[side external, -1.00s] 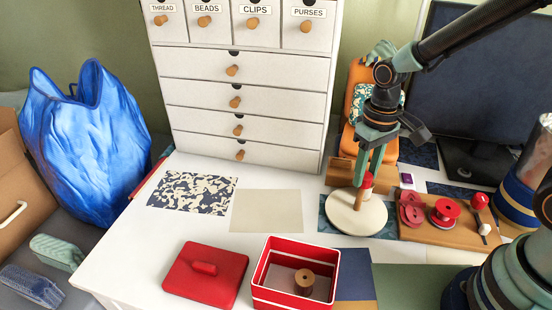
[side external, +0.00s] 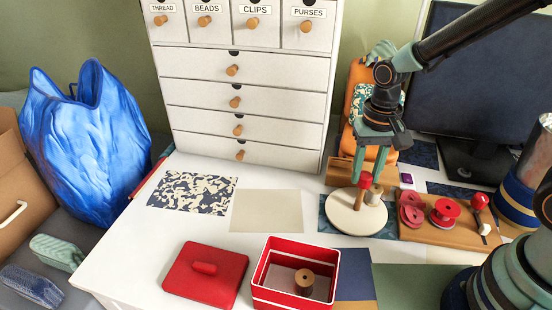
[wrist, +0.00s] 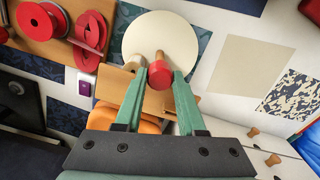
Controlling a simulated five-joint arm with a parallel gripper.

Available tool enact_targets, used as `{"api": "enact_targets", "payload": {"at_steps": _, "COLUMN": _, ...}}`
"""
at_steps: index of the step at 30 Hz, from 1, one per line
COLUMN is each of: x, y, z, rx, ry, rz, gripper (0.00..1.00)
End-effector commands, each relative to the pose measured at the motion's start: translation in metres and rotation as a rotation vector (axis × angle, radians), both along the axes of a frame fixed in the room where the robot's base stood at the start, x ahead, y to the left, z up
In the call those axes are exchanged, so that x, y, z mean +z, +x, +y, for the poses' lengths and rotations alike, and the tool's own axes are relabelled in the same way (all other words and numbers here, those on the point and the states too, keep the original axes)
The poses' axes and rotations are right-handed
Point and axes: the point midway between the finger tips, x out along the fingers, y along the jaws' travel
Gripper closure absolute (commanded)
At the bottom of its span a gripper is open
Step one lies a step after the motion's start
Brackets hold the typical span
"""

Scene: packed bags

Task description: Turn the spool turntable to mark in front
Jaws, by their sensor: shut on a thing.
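The spool turntable is a round cream disc (side external: 345,216) on a dark blue patterned mat, and it also shows in the wrist view (wrist: 160,35). An upright handle peg with a red cap (side external: 365,180) rises from it; the cap also shows in the wrist view (wrist: 159,76). A second, pale wooden peg (side external: 374,196) stands right of it in the side view, and left of it in the wrist view (wrist: 132,69). My gripper (side external: 369,178) points down, its green fingers shut on the red-capped peg. I cannot make out a mark on the disc.
A wooden board with red spools (side external: 445,210) lies close on the right. A wooden block (side external: 340,172) and an orange stand are behind. The white drawer cabinet (side external: 245,95) is at back left. An open red box (side external: 262,290) is in front.

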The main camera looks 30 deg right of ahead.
Motion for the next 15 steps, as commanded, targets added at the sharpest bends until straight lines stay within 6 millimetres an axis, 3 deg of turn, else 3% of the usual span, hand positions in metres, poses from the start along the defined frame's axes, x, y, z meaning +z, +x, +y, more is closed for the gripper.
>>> {"api": "enact_targets", "payload": {"at_steps": 15, "x": 0.0019, "y": 0.0005, "z": 0.0002, "rx": -0.259, "ry": 0.000, "rz": -0.001, "gripper": 1.00}}
